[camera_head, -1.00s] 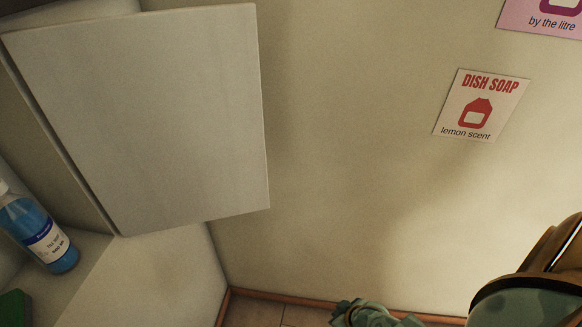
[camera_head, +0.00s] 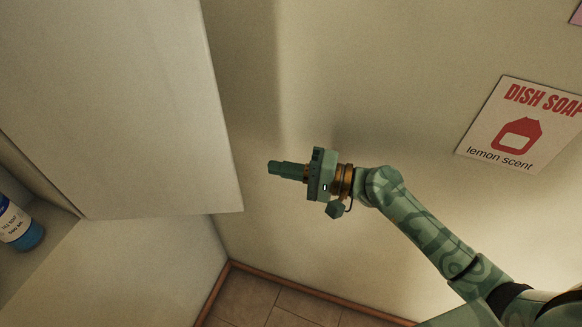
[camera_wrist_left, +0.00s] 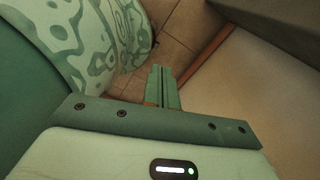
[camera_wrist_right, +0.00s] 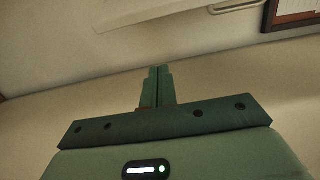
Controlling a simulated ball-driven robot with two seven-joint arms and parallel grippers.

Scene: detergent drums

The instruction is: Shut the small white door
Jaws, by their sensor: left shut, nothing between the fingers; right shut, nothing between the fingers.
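The small white door (camera_head: 125,110) stands open in the head view, swung out from a white cabinet at the left. Its free edge faces right. My right gripper (camera_head: 272,167) is shut and empty, a little to the right of that edge, with a gap showing between them. Its closed fingers also show in the right wrist view (camera_wrist_right: 160,72). My left gripper (camera_wrist_left: 163,72) shows only in its own wrist view, shut and empty above the floor. The door's far face is hidden.
A blue bottle (camera_head: 20,228) stands inside the cabinet at the lower left. A dish soap poster (camera_head: 520,125) hangs on the wall behind my right arm. Tiled floor (camera_head: 275,300) shows at the bottom, and the wall between door and poster is bare.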

